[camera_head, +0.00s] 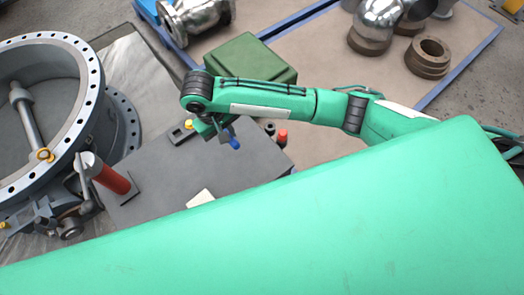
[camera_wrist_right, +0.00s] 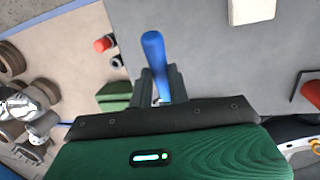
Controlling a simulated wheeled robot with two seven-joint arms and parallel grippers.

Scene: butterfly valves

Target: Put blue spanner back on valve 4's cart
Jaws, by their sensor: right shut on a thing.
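My right gripper (camera_head: 222,132) is shut on the blue spanner (camera_head: 234,143) above the grey cart top (camera_head: 165,170). In the right wrist view, the blue spanner (camera_wrist_right: 154,55) sticks out from between the dark fingers of the right gripper (camera_wrist_right: 160,88). The far end of the spanner is hidden by the gripper. The cart top (camera_wrist_right: 195,65) shows behind it; I cannot tell whether the spanner touches it. A large grey butterfly valve (camera_head: 87,75) lies beside the cart at left. No valve number is readable. My left gripper is not in view.
A green box (camera_head: 235,58) stands behind the cart. Metal pipe parts (camera_head: 376,25) lie on a blue-edged pallet at the back.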

